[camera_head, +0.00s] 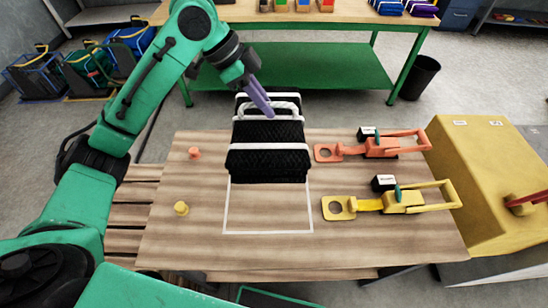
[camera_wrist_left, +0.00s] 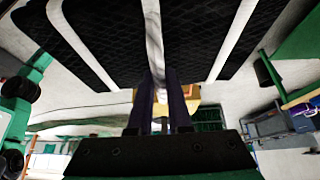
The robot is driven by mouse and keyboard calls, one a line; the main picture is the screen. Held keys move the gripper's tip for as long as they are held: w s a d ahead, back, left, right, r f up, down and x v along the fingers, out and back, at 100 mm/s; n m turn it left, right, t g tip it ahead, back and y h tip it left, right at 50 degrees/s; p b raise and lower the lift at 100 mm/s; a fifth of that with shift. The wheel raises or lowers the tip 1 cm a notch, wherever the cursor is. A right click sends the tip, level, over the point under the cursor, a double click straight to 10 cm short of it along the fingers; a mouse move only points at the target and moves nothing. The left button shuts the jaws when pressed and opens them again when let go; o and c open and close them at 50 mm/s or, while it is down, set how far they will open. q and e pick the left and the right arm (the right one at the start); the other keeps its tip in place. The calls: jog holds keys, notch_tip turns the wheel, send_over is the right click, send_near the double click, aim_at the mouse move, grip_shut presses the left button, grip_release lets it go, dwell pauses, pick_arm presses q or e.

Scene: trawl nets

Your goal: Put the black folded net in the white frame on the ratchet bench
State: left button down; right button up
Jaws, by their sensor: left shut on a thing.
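The black folded net (camera_head: 268,160), bound with white bands, hangs from my left gripper (camera_head: 268,110) over the far part of the bench. It covers the far side of the white frame (camera_head: 312,205), a white outline on the wooden ratchet bench (camera_head: 180,235). The near part of the frame is bare. In the left wrist view, my left gripper (camera_wrist_left: 163,95) is shut on the net's white cord handle (camera_wrist_left: 154,35), with the net (camera_wrist_left: 110,45) filling the top. The net's underside is hidden, so I cannot tell its exact height. My right gripper is out of view.
An orange ratchet (camera_head: 380,147) and a yellow ratchet (camera_head: 405,200) lie right of the frame. An orange peg (camera_head: 194,153) and a yellow peg (camera_head: 181,208) stand left of it. A yellow box (camera_head: 475,165) adjoins the right. A green-shelved table (camera_head: 320,68) stands behind.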

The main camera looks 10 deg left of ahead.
aim_at(265, 131)
pick_arm(q)
jog(key=shift+f, duration=0.35)
jog(key=f, duration=0.4)
jog(key=s+f, duration=0.1)
jog(key=f, duration=0.1)
jog(key=shift+f, duration=0.25)
notch_tip(265, 131, down, 12)
jog(key=p, duration=0.1)
jog(key=shift+w, duration=0.2)
jog(key=c, duration=0.8)
grip_release()
jog(key=shift+f, duration=0.2)
jog(key=shift+c, duration=0.2)
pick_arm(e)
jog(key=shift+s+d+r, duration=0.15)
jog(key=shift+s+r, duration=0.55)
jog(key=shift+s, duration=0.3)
pick_arm(q)
jog(key=shift+r, duration=0.1)
jog(key=v, duration=1.2)
jog(key=shift+s+b, duration=0.1)
jog(key=shift+b, duration=0.25)
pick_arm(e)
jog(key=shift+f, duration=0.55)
pick_arm(q)
jog(key=shift+s, duration=0.1)
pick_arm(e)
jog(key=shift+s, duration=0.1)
